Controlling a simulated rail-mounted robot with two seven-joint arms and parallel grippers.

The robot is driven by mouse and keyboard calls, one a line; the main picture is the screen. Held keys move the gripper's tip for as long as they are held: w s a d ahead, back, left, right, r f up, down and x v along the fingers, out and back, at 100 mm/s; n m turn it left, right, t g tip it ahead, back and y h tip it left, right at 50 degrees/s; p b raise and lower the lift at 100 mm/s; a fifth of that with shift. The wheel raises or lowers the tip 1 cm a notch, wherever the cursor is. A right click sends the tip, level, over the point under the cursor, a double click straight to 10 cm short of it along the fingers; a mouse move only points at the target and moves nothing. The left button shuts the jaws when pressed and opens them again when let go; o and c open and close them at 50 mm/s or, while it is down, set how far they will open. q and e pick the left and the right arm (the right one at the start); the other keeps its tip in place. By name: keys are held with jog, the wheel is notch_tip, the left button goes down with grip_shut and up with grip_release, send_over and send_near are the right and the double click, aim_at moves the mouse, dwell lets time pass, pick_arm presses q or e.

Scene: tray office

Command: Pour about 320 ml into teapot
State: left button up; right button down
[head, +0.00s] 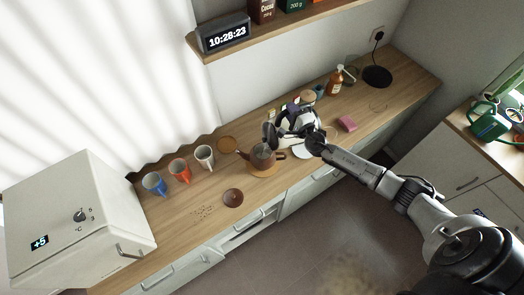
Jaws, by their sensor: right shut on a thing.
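A brown teapot (264,156) stands on a round wooden mat (263,172) on the counter. Its top appears open, and a round brown piece (233,198) that looks like its lid lies in front of it. My right gripper (303,124) is shut on a pale, dark-trimmed vessel (284,125) that looks like a kettle. The vessel is just behind and right of the teapot, close above its opening. Whether it touches the teapot, how far it is tilted and whether liquid flows cannot be told. My left gripper is not in view.
A white saucer (302,152) and pink sponge (347,123) lie right. An amber bottle (336,84) and an empty black round base (377,77) are farther back. A clock (225,36) sits on the shelf.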

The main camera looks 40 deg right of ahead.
aim_at(284, 112)
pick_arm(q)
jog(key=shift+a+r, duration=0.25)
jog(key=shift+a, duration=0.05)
pick_arm(e)
jog(key=shift+w+a+r, duration=0.1)
jog(key=shift+a+r, duration=0.05)
jog(key=shift+r, duration=0.2)
pick_arm(q)
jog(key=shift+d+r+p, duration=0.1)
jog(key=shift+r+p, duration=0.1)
jog(key=shift+p, duration=0.2)
pick_arm(e)
jog(key=shift+a, duration=0.2)
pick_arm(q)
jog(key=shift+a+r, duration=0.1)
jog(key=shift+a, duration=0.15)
pick_arm(e)
jog(key=shift+a+r, duration=0.1)
jog(key=shift+a, duration=0.05)
dwell(0.4)
pick_arm(q)
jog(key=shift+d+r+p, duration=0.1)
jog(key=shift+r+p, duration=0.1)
jog(key=shift+p, duration=0.1)
pick_arm(e)
jog(key=shift+a+r+n, duration=0.1)
jog(key=shift+a+n, duration=0.05)
jog(key=shift+n, duration=0.15)
